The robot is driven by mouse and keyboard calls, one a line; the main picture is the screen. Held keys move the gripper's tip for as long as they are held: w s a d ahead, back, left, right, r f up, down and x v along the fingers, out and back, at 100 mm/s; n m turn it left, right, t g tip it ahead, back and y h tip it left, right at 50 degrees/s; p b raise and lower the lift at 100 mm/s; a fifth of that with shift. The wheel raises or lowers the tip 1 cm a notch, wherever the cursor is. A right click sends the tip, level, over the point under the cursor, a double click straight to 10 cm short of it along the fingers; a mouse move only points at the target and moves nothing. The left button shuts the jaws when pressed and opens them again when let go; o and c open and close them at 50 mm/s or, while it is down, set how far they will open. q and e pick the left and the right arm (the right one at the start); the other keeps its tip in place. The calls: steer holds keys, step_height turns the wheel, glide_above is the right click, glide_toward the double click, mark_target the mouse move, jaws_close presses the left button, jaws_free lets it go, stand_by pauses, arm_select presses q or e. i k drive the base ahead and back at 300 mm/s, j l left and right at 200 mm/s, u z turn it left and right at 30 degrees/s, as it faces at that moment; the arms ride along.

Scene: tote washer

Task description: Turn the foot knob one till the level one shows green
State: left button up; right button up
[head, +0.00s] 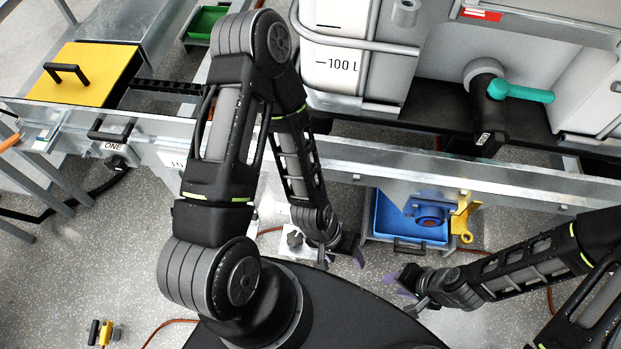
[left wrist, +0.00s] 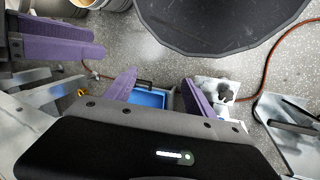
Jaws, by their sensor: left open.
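Foot knob one appears to be the dark knob (head: 293,239) on a pale mount near the floor, left of my left gripper (head: 343,255) in the head view. In the left wrist view the knob (left wrist: 224,93) is just right of the right purple finger, outside the jaws. My left gripper (left wrist: 160,77) is open and empty between its purple fingers. My right gripper (head: 399,289) is to the right, near the floor; its purple fingers (left wrist: 62,38) show at the upper left of the wrist view, spacing unclear. I cannot make out level one or its colour.
A blue tray (head: 378,236) under a blue outlet (head: 430,214) stands right of my left gripper. A yellow handle (head: 462,217) hangs beside it. A metal rail (head: 450,178) crosses above. An orange hose (left wrist: 270,62) lies on the floor. A plate (head: 113,146) reads ONE.

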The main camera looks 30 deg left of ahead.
mark_target(294, 239)
steer(key=k+l, duration=1.4)
